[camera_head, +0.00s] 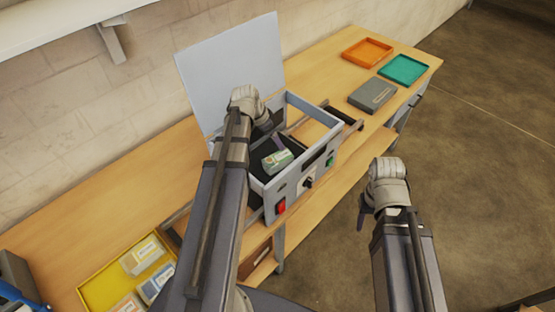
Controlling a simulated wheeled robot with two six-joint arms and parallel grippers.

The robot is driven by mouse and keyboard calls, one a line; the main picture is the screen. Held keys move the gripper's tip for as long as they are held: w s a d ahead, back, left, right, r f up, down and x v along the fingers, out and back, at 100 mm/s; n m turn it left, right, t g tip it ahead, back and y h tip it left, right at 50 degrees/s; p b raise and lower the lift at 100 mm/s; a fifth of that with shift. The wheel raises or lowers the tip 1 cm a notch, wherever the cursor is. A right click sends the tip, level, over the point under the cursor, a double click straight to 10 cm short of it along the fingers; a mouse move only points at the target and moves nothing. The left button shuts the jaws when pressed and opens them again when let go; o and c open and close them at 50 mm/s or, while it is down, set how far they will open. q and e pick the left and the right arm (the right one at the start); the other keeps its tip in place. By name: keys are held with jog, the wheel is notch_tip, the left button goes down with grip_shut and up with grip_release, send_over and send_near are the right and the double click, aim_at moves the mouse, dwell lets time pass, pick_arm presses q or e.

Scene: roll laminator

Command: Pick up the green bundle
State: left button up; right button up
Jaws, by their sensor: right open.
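The green bundle (278,160), a small white block with a green side, lies inside the open frame of the grey laminator (292,187), near its front left part. My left gripper (277,139) reaches into the frame just above the bundle. Its fingers are dark and partly hidden by my wrist, so I cannot tell if they are open or touch the bundle. My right gripper (362,214) is open and empty, pointing down beyond the bench's front edge, right of the laminator.
The laminator's lid (230,65) stands raised at the back. A yellow tray (98,292) with several white packs is at the lower left. A grey box (372,95), an orange tray (367,52) and a teal tray (403,70) lie at the bench's far right. A shelf (50,25) hangs above.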

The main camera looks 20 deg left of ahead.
pick_arm(q)
jog(key=b, duration=0.5)
send_over(277, 157)
jog(key=s, duration=0.2)
jog(key=f, duration=0.5)
jog(key=shift+w+a+f, duration=0.1)
jog(key=shift+a+f, duration=0.1)
jog(key=shift+a, duration=0.2)
jog(key=shift+b+x, duration=1.1)
jog(key=shift+x, duration=0.25)
jog(key=shift+f, duration=0.1)
jog(key=shift+f+b, duration=0.65)
jog(key=shift+b, duration=0.1)
jog(key=b+x, duration=0.3)
jog(key=shift+d+f, duration=0.1)
jog(key=shift+f, duration=0.3)
jog(key=shift+f+b, duration=0.2)
jog(key=shift+b, duration=0.3)
jog(key=c, duration=1.6)
